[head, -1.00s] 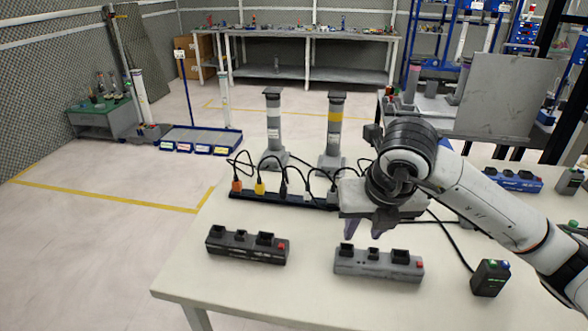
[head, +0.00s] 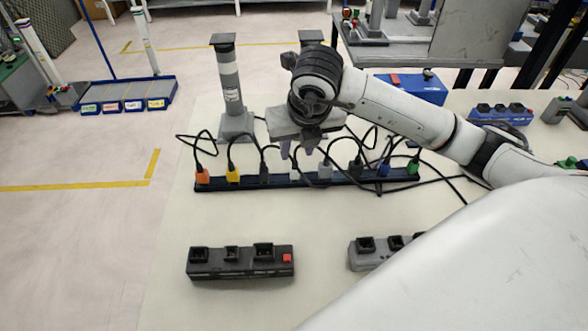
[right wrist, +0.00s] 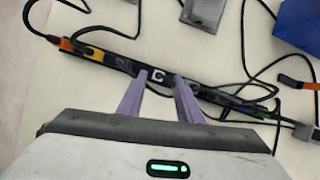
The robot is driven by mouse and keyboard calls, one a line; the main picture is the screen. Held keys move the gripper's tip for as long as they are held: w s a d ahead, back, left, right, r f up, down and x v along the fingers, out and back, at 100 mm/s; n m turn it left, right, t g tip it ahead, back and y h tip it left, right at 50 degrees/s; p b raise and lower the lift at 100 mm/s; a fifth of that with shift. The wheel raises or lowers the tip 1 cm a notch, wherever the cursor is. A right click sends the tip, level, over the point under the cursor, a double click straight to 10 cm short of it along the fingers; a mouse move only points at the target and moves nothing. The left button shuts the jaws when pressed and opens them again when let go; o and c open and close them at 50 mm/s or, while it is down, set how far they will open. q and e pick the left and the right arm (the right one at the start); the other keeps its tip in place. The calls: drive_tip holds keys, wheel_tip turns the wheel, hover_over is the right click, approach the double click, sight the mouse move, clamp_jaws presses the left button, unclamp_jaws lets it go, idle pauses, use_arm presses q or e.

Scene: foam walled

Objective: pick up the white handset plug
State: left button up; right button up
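The white handset plug (head: 293,173) stands in a dark blue power strip (head: 308,182), between a black plug (head: 264,171) and a grey plug (head: 325,170). My right gripper (head: 296,154) points down over the strip, its two purple fingers apart, with the white plug just below the fingertips. In the right wrist view the white plug (right wrist: 159,75) shows between the two open fingertips (right wrist: 161,78). Nothing is held. I cannot tell whether the fingers have reached down beside the plug. My left gripper is not in view.
Orange (head: 202,174), yellow (head: 233,174), blue (head: 383,169) and green (head: 412,167) plugs share the strip, with black cables looping behind. A grey post (head: 229,85) stands behind. A black charger (head: 240,262) and a grey charger (head: 365,255) sit in front.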

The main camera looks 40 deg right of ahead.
sight(295, 155)
drive_tip(key=p+x, duration=0.1)
drive_tip(key=x, duration=0.4)
drive_tip(key=shift+s, duration=0.1)
clamp_jaws()
